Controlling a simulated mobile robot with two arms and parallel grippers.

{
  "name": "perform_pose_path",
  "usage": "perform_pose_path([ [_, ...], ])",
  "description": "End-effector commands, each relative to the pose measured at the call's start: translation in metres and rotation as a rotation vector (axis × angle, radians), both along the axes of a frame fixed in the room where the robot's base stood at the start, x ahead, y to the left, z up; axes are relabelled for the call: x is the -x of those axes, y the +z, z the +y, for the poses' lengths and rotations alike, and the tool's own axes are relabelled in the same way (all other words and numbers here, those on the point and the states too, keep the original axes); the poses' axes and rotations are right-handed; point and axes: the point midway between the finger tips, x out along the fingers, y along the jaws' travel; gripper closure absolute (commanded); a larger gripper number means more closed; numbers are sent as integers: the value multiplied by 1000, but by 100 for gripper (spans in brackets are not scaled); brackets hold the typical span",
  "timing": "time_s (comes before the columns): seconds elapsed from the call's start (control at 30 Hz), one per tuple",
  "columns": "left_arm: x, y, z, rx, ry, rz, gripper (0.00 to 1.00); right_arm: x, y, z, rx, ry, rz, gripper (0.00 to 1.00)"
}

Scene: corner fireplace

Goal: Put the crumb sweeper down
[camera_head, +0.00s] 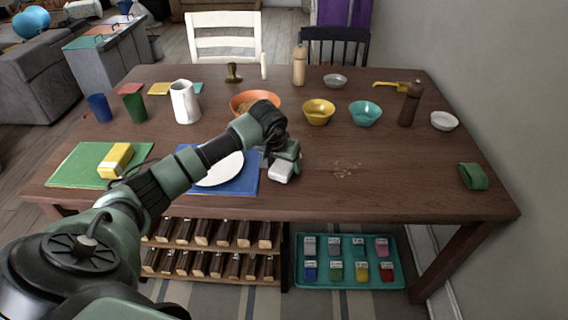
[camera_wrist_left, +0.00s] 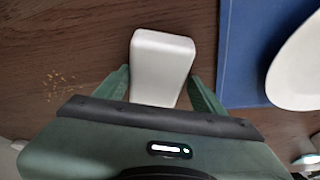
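The crumb sweeper (camera_head: 281,171) is a pale, rounded block at the near middle of the table, at the right edge of a blue mat. My left gripper (camera_head: 284,157) is over it in the head view. In the left wrist view the sweeper (camera_wrist_left: 161,68) sits between the two green fingers of my left gripper (camera_wrist_left: 160,92), which appear closed on its sides. Whether its underside touches the table cannot be told. My right gripper is not in view.
Crumbs (camera_head: 347,168) lie on the wooden table (camera_head: 400,185) right of the sweeper, with bare wood around them. A white plate (camera_head: 219,170) is on the blue mat (camera_head: 240,186). Bowls stand behind, including a yellow bowl (camera_head: 318,111). A green object (camera_head: 473,176) is at right.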

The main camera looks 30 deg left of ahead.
Motion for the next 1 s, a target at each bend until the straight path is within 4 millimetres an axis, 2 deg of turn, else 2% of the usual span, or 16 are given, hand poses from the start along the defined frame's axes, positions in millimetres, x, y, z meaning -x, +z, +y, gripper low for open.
perform_pose_path([
  [0.03, 1, -4, -5, 7, -7, 6, 24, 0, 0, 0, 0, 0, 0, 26],
  [0.4, 2, -6, -7, 9, -11, 10, 24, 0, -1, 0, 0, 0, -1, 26],
  [0.57, 3, 2, -8, 13, -11, 11, 24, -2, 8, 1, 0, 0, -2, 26],
  [0.67, 7, 16, -6, 6, -10, 5, 24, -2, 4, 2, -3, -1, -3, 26],
  [1.0, 34, 86, -9, 3, -7, 2, 24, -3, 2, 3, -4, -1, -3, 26],
])
